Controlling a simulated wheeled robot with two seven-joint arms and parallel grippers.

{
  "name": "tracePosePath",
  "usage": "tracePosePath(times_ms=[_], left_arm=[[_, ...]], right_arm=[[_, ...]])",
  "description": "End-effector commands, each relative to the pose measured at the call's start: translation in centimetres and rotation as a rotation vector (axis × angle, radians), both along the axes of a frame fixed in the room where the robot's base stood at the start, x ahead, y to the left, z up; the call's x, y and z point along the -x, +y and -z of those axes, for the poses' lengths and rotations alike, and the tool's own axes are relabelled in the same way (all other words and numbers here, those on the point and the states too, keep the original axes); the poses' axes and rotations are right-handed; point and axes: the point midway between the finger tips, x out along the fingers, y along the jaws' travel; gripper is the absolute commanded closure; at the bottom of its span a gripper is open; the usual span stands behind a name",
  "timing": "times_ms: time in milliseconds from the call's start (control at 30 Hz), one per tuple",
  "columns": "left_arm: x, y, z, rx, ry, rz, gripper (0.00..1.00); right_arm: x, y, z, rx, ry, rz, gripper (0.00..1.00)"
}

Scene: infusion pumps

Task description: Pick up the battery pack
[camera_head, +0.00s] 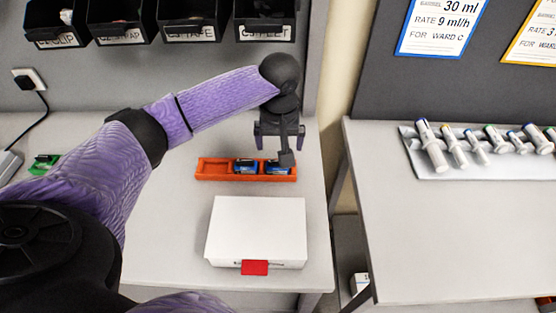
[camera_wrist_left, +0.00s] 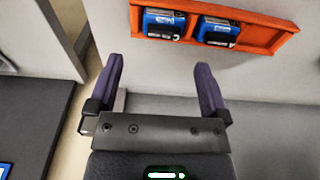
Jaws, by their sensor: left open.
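Two blue battery packs sit in an orange tray (camera_head: 213,169) on the left table. One battery pack (camera_head: 246,167) is in the middle slot and the other battery pack (camera_head: 277,168) is in the right slot; the left slot is empty. My left gripper (camera_head: 280,150) is above and behind the tray's right end, its fingers partly hiding that end. In the left wrist view the open gripper (camera_wrist_left: 158,80) is empty, with both packs (camera_wrist_left: 163,24) (camera_wrist_left: 217,32) beyond its fingertips at the top. My right gripper is not seen.
A white box (camera_head: 257,228) with a red tab (camera_head: 254,267) stands in front of the tray. Black labelled bins (camera_head: 190,20) hang at the back. A green item (camera_head: 44,163) lies at far left. The right table holds a tray of syringes (camera_head: 480,148). A gap separates the tables.

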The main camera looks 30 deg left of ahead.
Motion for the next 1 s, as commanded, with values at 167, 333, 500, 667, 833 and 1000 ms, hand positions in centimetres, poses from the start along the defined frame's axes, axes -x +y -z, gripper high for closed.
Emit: tracePosePath(times_ms=[167,333,500,667,833,1000], left_arm=[[-0.1,0.4,3.5,-0.001,0.002,-0.002,0.0],[-0.2,0.7,6.3,-0.001,0.0,-0.001,0.0],[-0.3,0.7,6.4,0.0,-0.002,0.001,0.0],[-0.3,0.7,6.3,0.0,-0.002,0.0,0.17],[-0.3,0.7,6.3,0.0,-0.002,0.0,0.53],[-0.3,0.7,6.3,0.0,-0.002,0.0,0.89]], right_arm=[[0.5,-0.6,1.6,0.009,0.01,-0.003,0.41],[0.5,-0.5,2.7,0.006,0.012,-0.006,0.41],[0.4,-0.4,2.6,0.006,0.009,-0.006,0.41],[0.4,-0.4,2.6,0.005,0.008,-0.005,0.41],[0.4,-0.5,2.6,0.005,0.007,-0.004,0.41],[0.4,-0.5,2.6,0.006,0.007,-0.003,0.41]])
